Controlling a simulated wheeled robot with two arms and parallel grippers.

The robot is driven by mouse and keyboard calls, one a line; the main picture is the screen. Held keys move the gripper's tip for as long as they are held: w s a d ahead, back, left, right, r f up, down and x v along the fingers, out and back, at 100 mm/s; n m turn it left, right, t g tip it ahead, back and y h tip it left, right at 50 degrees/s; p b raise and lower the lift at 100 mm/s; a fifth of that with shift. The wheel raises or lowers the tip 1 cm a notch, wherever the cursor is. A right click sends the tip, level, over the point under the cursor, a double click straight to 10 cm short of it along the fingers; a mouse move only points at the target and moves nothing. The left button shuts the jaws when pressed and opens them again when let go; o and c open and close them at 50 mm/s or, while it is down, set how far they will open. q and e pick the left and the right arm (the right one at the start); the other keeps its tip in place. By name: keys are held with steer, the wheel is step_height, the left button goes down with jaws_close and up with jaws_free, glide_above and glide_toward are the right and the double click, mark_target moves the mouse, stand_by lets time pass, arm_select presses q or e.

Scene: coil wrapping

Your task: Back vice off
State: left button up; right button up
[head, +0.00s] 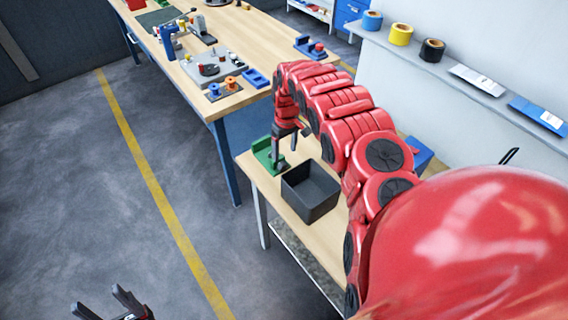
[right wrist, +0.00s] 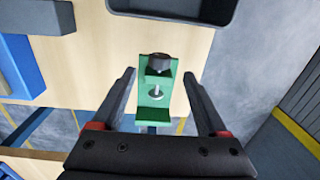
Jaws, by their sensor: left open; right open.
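The green vice (head: 265,153) sits near the end of the small wooden side table (head: 252,172). In the right wrist view the vice (right wrist: 155,100) shows a dark round knob (right wrist: 158,63) and a silver screw between its green plates. My right gripper (head: 285,160) is open and hangs over the vice. In the right wrist view its two fingers (right wrist: 157,100) stand on either side of the vice, apart from it. My left gripper (head: 108,302) is open and empty at the bottom left, over the floor.
A black open bin (head: 311,190) stands beside the vice; its edge also shows in the right wrist view (right wrist: 172,10). A long workbench (head: 215,105) with several tools and parts stands beyond. A wall shelf (head: 455,75) holds tape rolls. The floor at left is clear.

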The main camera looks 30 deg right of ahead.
mark_target(284, 164)
steer(key=f, duration=0.6)
steer(key=shift+a+f+p, duration=0.2)
steer(key=shift+a+p, duration=0.05)
steer(key=shift+p, duration=0.15)
steer(key=shift+f, duration=0.55)
